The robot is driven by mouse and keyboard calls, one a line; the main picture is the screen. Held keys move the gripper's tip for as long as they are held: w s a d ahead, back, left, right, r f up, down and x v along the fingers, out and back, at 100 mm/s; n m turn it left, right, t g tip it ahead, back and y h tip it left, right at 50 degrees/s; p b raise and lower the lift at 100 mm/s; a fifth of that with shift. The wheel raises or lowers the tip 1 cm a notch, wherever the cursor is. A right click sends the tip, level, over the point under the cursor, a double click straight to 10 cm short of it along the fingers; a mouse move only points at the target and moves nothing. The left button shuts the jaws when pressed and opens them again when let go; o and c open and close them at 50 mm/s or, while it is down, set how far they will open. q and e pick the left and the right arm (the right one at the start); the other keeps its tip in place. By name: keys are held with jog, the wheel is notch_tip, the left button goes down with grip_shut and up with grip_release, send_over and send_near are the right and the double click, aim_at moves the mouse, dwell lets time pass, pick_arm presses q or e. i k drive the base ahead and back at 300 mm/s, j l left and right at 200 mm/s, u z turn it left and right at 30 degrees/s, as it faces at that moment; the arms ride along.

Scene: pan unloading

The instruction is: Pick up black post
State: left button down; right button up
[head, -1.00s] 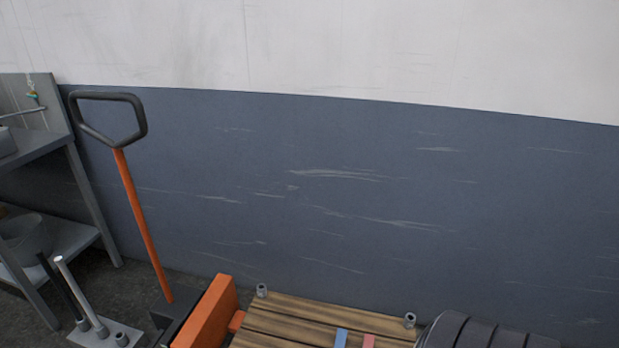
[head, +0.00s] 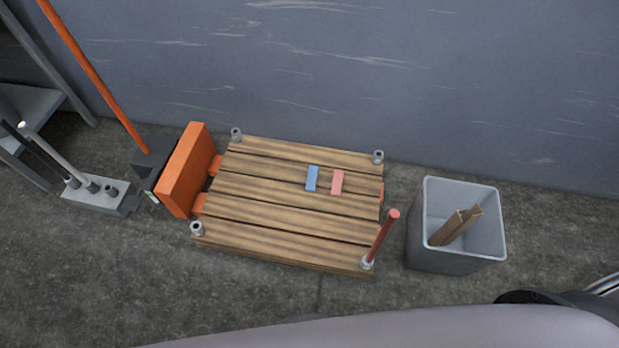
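The black post (head: 40,151) stands tilted in the picture at the far left, in a grey holder (head: 98,197) on the floor. A silver-grey post (head: 58,153) stands beside it in the same holder and partly overlaps it in view. A third socket of the holder, at its right, is empty. Neither of my grippers shows in the head view. Only parts of my own body show along the bottom edge.
An orange pallet jack (head: 184,170) sits under a wooden pallet (head: 270,240) with corner sockets. A red post (head: 381,237) stands in its front right socket. Blue (head: 312,179) and pink (head: 337,182) blocks lie on it. A grey bin (head: 455,262) holds brown pieces (head: 455,228). A shelf (head: 30,100) stands left.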

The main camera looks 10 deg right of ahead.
aim_at(67, 178)
jog(key=z, duration=0.15)
jog(key=u, duration=1.7)
jog(key=i+z, duration=0.1)
jog(key=z, duration=0.65)
jog(key=i+j+z, duration=0.45)
jog(key=j, duration=0.15)
jog(key=j+z, duration=0.25)
jog(key=i+j+z, duration=0.2)
jog(key=j, duration=0.25)
jog(key=j+z, duration=0.25)
jog(key=j, duration=0.1)
